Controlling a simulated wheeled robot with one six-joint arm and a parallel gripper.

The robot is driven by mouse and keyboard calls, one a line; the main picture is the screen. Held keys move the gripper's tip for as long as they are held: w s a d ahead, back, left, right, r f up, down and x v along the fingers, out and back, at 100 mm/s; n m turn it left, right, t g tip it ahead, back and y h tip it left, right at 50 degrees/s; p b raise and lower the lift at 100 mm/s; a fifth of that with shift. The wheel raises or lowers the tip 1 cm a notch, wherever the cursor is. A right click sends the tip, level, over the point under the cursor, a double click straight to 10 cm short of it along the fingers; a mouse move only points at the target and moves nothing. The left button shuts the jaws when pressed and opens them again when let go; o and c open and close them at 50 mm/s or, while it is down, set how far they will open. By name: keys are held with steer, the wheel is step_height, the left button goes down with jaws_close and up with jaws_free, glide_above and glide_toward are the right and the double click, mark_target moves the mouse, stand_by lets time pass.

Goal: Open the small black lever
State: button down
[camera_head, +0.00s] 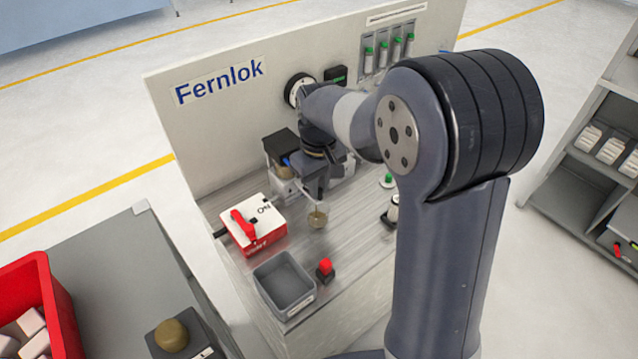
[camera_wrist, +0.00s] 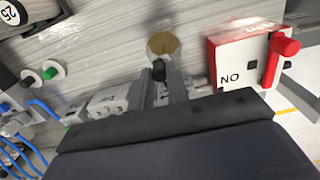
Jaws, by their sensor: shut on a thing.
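The small black lever (camera_wrist: 158,70) shows in the wrist view as a dark rounded end between the grey fingers of my gripper (camera_wrist: 163,84). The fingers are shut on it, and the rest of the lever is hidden. A round brass-coloured piece (camera_wrist: 163,43) lies just beyond the lever; in the head view this piece (camera_head: 317,218) is just below my gripper (camera_head: 320,192). In the head view I cannot make out the lever apart from the dark gripper.
A red and white box (camera_head: 262,223) with a red handle stands left of my gripper. A grey bin (camera_head: 284,284) and a red button (camera_head: 325,268) are in front. A black-topped device (camera_head: 282,146) stands close behind. The upright Fernlok panel (camera_head: 219,125) closes the back.

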steer(key=c, duration=1.4)
jaws_free()
steer(key=shift+o, duration=0.2)
step_height(320, 180, up, 11)
steer(key=shift+f, duration=0.1)
